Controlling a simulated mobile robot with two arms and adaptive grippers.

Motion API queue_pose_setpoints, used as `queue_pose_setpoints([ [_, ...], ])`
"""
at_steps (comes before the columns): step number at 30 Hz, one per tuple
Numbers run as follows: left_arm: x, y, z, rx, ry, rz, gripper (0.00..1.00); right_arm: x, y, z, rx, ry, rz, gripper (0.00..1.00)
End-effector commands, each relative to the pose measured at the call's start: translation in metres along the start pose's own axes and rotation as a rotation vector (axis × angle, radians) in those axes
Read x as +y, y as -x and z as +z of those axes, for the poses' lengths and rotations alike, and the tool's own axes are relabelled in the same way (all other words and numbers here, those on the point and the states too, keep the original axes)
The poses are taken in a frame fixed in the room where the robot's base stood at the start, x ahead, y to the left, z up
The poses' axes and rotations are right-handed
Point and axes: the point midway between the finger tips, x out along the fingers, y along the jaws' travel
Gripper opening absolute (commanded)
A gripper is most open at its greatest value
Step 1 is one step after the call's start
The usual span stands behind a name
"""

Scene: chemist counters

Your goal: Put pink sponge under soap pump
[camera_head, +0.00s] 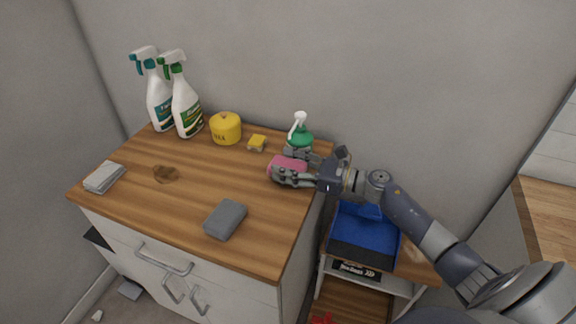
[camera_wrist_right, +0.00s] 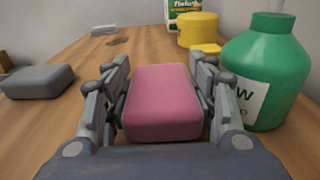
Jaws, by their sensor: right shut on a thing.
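The pink sponge (camera_head: 287,164) is between the fingers of my right gripper (camera_head: 291,166), near the right end of the wooden counter top. In the right wrist view the pink sponge (camera_wrist_right: 163,103) lies lengthwise between the two fingers, which are shut on it. Whether it touches the counter is hard to tell. The green soap pump (camera_head: 300,136) with a white nozzle stands just behind the gripper by the wall. My left gripper is not in view.
A small yellow sponge (camera_head: 257,143) and a yellow pot (camera_head: 226,128) stand left of the pump. Two spray bottles (camera_head: 186,108) stand at the back left. A grey sponge (camera_head: 226,219) lies near the front edge, a pale cloth (camera_head: 104,177) at the left. The counter's middle is clear except for a brown stain (camera_head: 166,174).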

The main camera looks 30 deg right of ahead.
Motion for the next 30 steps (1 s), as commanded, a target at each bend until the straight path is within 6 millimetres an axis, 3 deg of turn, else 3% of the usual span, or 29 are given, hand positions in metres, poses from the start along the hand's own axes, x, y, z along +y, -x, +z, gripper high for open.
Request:
queue_pose_setpoints([
  [14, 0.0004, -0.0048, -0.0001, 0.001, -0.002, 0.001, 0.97, 0.0001, -0.0006, -0.0108, 0.0, 0.003, 0.0, 0.38],
  [15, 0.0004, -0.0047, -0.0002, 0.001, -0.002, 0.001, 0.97, 0.0001, -0.0006, -0.0106, 0.0, 0.003, 0.0, 0.55],
  [16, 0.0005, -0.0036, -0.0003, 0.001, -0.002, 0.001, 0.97, 0.0001, -0.0006, -0.0095, 0.0, 0.003, 0.0, 0.61],
  [30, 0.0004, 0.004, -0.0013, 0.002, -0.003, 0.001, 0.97, 0.0001, -0.0003, -0.0033, 0.0, 0.001, 0.0, 0.61],
])
